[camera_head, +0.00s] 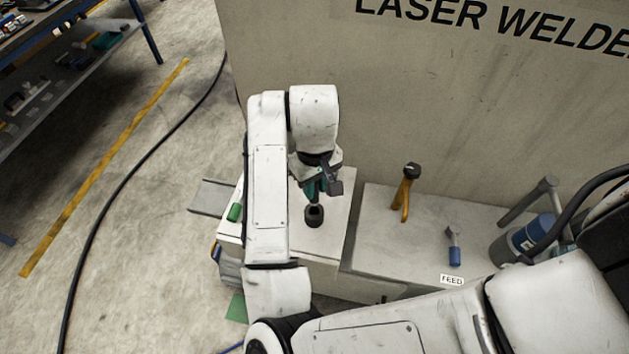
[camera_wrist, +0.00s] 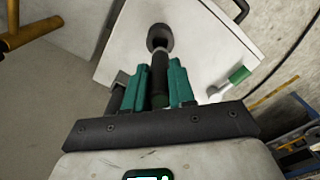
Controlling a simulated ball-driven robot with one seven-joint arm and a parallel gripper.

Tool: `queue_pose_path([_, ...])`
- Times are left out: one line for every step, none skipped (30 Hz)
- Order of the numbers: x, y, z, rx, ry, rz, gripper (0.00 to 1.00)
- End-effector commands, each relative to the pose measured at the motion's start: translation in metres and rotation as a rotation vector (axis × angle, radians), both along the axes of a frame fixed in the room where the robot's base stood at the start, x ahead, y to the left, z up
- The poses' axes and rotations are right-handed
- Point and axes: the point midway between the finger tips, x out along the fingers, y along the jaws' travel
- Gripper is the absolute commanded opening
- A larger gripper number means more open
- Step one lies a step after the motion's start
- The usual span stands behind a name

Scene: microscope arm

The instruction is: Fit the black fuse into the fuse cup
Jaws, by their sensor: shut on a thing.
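My gripper (camera_head: 319,190) is over the white cabinet top, with teal fingers. In the wrist view my gripper (camera_wrist: 163,85) is shut on the black fuse (camera_wrist: 159,73), a dark cylinder pointing away from the palm. The dark round fuse cup (camera_head: 314,217) stands on the cabinet top just below the fingers. It also shows in the wrist view (camera_wrist: 159,36), where the fuse's far end overlaps its near rim. I cannot tell whether the fuse end touches the cup or is above it. In the head view the fuse is mostly hidden.
A green-handled item (camera_head: 235,211) lies at the cabinet's left edge. To the right, a lower bench (camera_head: 379,251) holds a yellow tool (camera_head: 405,190), a blue-handled tool (camera_head: 454,246) and a blue cylinder (camera_head: 532,233). The laser welder wall (camera_head: 440,100) rises behind.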

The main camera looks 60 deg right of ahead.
Motion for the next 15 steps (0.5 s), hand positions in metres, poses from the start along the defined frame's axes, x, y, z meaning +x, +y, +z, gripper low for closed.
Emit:
queue_pose_path([0.0, 0.0, -0.009, -0.001, 0.0, 0.001, 0.0])
queue_pose_path([0.0, 0.0, -0.011, -0.001, 0.0, 0.001, 0.0])
queue_pose_path([0.0, 0.0, -0.015, -0.001, 0.0, 0.001, 0.0])
queue_pose_path([0.0, 0.0, -0.018, -0.001, 0.0, 0.001, 0.0])
queue_pose_path([0.0, 0.0, -0.02, -0.001, 0.001, 0.001, 0.0])
queue_pose_path([0.0, 0.0, -0.024, -0.001, 0.001, 0.001, 0.0])
queue_pose_path([0.0, 0.0, -0.026, -0.001, 0.001, 0.001, 0.0])
queue_pose_path([0.0, 0.0, -0.028, -0.001, 0.001, 0.001, 0.0])
queue_pose_path([0.0, 0.0, -0.03, -0.001, 0.001, 0.001, 0.0])
queue_pose_path([0.0, 0.0, -0.031, -0.001, 0.001, 0.001, 0.0])
queue_pose_path([0.0, 0.0, -0.032, -0.001, 0.0, 0.001, 0.0])
queue_pose_path([0.0, 0.0, -0.033, -0.001, 0.0, 0.001, 0.0])
queue_pose_path([0.0, 0.0, -0.034, 0.0, 0.0, 0.001, 0.0])
queue_pose_path([0.0, 0.0, -0.034, 0.0, 0.0, 0.001, 0.0])
queue_pose_path([0.0, 0.0, -0.034, 0.0, 0.0, 0.001, 0.0])
